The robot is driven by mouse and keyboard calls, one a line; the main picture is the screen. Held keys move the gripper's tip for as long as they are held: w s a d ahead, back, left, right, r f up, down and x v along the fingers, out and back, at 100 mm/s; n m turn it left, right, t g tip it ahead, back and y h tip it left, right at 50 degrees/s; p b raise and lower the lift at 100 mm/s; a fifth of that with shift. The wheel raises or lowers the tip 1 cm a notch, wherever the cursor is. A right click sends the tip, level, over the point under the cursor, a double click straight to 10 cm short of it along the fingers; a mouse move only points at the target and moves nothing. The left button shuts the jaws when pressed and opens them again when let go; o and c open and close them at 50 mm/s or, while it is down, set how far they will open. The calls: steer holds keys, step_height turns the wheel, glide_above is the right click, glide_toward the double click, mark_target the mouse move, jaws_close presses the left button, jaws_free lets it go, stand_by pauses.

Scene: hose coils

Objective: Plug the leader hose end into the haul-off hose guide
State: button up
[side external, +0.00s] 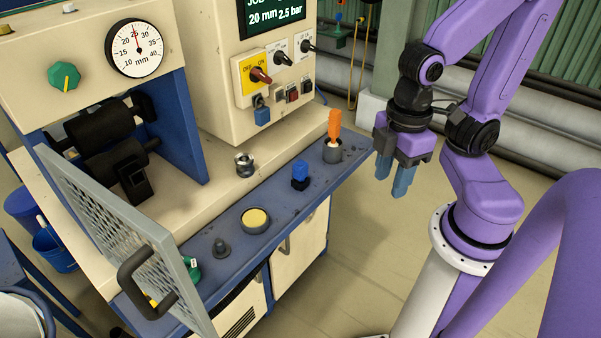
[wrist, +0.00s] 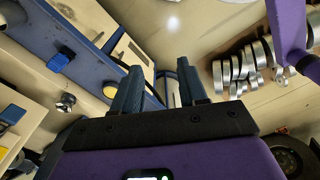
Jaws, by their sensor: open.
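A mesh guard (side external: 120,235) stands at the left. A control box (side external: 270,65) rises behind. Silver rings (wrist: 240,68) lie right in the wrist view.

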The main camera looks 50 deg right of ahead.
stand_by(0.3)
steer(key=o, duration=0.3)
steer(key=shift+o, duration=0.4)
steer(key=shift+w, duration=0.2)
steer(key=m, duration=3.1)
glide_above(300, 163)
step_height(300, 163, down, 4)
step_height(300, 163, down, 17)
steer(key=shift+r, duration=0.1)
